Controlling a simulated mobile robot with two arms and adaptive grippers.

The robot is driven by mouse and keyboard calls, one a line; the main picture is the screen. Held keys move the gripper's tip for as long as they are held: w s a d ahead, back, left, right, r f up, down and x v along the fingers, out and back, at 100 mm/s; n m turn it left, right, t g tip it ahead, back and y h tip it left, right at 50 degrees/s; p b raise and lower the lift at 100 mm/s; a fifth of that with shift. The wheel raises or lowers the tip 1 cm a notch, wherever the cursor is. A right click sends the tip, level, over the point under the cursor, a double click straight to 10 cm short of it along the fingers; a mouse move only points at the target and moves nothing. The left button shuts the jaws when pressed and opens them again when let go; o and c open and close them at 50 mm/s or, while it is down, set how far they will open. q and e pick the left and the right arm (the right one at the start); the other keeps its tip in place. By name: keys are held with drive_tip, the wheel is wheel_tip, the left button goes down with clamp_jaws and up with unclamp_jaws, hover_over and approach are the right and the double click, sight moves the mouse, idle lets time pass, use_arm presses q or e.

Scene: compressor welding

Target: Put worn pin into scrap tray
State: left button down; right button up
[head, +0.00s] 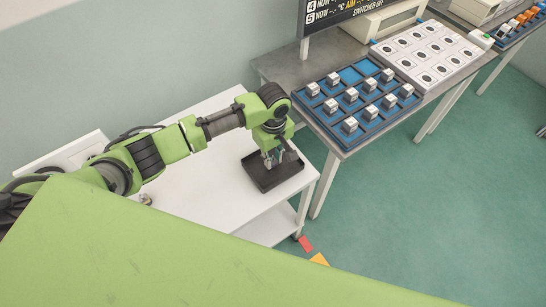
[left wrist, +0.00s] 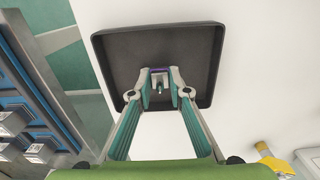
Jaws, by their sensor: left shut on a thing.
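The scrap tray is a shallow black tray (head: 262,183) on the white table; in the left wrist view its dark floor (left wrist: 120,55) fills the upper middle. My left gripper (head: 273,160) points down over the tray. In the left wrist view its fingertips (left wrist: 159,84) are closed on a small pale, metallic piece, the worn pin (left wrist: 159,87), seen against the tray floor. The fingers hide much of the pin, and I cannot tell whether it touches the tray floor. My right gripper is out of view.
A grey bench (head: 290,75) right of the white table (head: 200,185) carries a blue tray (head: 352,74) of small blocks and a white rack (head: 425,53). A yellow-ended item (left wrist: 275,162) lies at lower right in the wrist view. Red and yellow pieces mark the floor.

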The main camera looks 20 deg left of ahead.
sight(273, 157)
use_arm(q)
drive_tip(key=shift+f, duration=0.1)
drive_tip(key=shift+f, duration=0.1)
drive_tip(key=c, duration=1.9)
unclamp_jaws()
wheel_tip(273, 157, up, 12)
drive_tip(key=b, duration=0.1)
drive_tip(key=shift+s, duration=0.1)
